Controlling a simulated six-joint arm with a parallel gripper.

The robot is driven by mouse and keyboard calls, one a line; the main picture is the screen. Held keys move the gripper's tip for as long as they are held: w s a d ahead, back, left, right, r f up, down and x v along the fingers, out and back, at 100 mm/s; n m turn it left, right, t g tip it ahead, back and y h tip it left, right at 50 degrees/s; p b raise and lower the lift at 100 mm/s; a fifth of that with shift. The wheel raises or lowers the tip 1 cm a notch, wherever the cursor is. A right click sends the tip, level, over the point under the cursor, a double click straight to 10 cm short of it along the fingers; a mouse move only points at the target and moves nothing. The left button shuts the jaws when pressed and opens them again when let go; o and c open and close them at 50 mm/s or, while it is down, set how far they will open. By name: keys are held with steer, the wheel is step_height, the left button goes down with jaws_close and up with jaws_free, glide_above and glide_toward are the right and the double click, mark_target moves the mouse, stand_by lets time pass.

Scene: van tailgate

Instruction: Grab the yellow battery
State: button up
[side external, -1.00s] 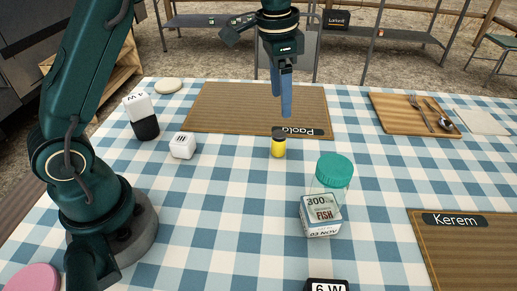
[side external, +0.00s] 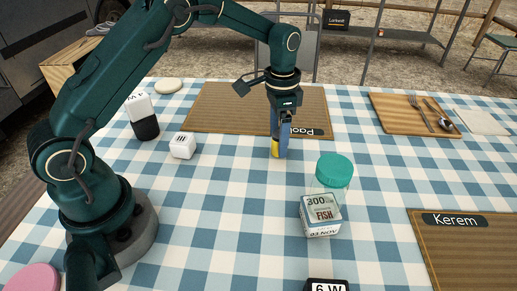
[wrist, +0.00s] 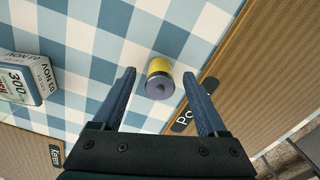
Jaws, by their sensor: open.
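The yellow battery (wrist: 160,78) has a dark grey end and stands on the blue-and-white checked cloth, by the edge of the Paola mat. In the wrist view my gripper (wrist: 158,88) is open, with one blue finger on each side of the battery.
A teal-lidded jar (side external: 334,171) and a fish tin box (side external: 320,215) stand to the right. A white cube (side external: 183,145) and a black-and-white block (side external: 143,117) stand to the left. The Paola mat (side external: 225,108) lies behind.

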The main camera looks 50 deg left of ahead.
jaws_close()
steer(key=shift+r, duration=0.1)
